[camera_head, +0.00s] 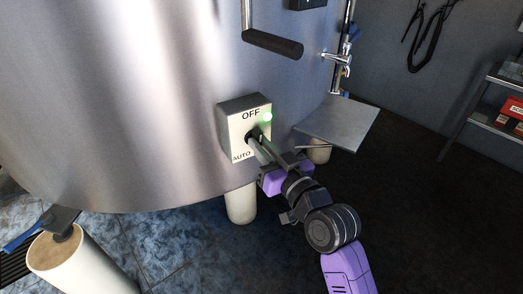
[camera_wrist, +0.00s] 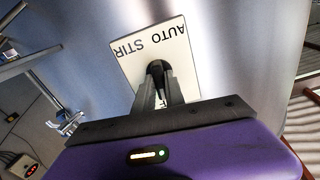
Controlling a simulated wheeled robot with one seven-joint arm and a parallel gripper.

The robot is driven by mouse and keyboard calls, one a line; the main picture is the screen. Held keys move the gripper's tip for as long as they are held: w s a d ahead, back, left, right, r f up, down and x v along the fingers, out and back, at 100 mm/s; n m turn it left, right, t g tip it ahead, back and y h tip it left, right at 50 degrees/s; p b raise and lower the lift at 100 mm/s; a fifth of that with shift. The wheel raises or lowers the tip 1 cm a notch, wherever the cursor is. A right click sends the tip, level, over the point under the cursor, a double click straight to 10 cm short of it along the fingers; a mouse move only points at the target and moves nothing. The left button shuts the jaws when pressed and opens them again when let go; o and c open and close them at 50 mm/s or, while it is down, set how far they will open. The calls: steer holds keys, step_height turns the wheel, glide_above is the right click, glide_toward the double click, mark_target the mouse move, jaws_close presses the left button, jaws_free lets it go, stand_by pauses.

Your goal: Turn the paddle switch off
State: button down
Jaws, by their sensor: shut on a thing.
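The switch box (camera_head: 238,143) is a pale plate on the front of the steel tank. It reads OFF at the top and AUTO at lower left, and a green light (camera_head: 267,116) glows at its upper right. In the wrist view the plate (camera_wrist: 128,62) appears upside down, with AUTO STIR along its top. The dark paddle (camera_wrist: 155,68) is at the plate's middle, mostly hidden by the fingers, so I cannot tell which label it points to. My gripper (camera_head: 259,146) is shut on the paddle; its fingers also show in the wrist view (camera_wrist: 161,86).
A metal shelf (camera_head: 338,122) sticks out right of the box. A dark handle (camera_head: 272,43) and a tap (camera_head: 339,60) are above. Pale tank legs (camera_head: 240,206) stand below. A rack with red boxes (camera_head: 509,112) is at far right. The dark floor at right is clear.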

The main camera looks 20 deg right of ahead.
steer(key=shift+f+n, duration=0.1)
steer(key=shift+n, duration=0.5)
steer(key=c, duration=1.4)
jaws_free()
steer(key=s+d, duration=0.1)
steer(key=s, duration=0.6)
steer(key=shift+s, duration=0.4)
